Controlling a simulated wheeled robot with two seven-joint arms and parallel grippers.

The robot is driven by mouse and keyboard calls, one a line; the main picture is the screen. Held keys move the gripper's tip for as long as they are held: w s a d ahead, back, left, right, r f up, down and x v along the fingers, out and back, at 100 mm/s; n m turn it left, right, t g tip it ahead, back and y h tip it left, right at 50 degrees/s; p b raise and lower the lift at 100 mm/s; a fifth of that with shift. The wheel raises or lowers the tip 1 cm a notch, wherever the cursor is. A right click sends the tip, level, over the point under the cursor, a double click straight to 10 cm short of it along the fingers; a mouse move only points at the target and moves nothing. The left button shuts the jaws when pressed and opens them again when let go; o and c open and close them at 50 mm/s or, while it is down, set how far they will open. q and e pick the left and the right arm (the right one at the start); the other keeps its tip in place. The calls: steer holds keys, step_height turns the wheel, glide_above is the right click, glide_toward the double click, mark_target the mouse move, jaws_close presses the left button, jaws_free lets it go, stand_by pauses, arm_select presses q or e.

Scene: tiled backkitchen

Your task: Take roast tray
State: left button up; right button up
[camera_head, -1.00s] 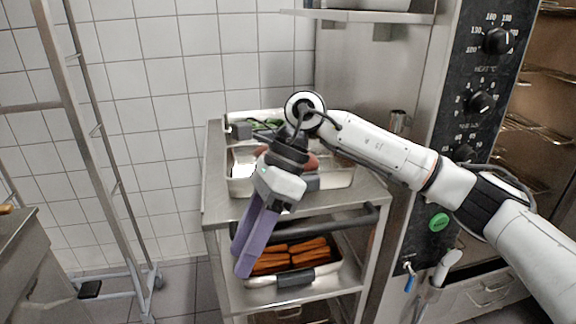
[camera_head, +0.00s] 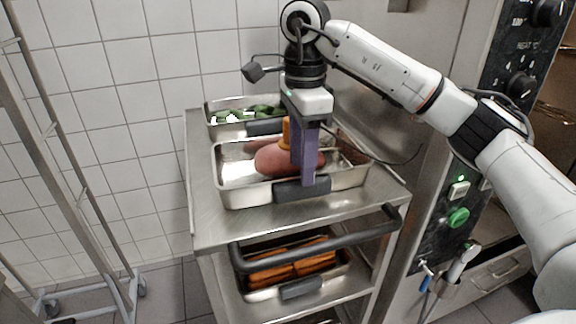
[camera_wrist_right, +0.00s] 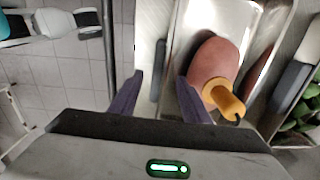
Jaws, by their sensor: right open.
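The roast tray (camera_head: 240,196) is a shallow steel pan with dark grips on the cart's top shelf. A pinkish-brown roast (camera_head: 272,158) with an orange-yellow end piece lies in it. My right gripper (camera_head: 304,184) points down at the tray's front side, its purple fingers by the dark front grip (camera_head: 302,189). In the right wrist view the fingers (camera_wrist_right: 160,92) are apart, with the grip and tray wall (camera_wrist_right: 176,60) between or just beyond them. Whether they touch the tray I cannot tell. My left gripper is not in view.
A second tray with green vegetables (camera_head: 245,114) stands behind the roast tray. A tray of orange pieces (camera_head: 290,268) sits on the shelf below, under the cart's dark handle bar (camera_head: 320,246). An oven panel (camera_head: 490,130) is at right, a metal rack (camera_head: 60,180) at left.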

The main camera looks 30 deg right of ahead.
steer(key=f, duration=0.5)
steer(key=shift+s+d+f+b, duration=0.1)
steer(key=shift+d+f+b, duration=0.1)
steer(key=shift+f+b, duration=0.15)
jaws_close()
steer(key=shift+r, duration=0.2)
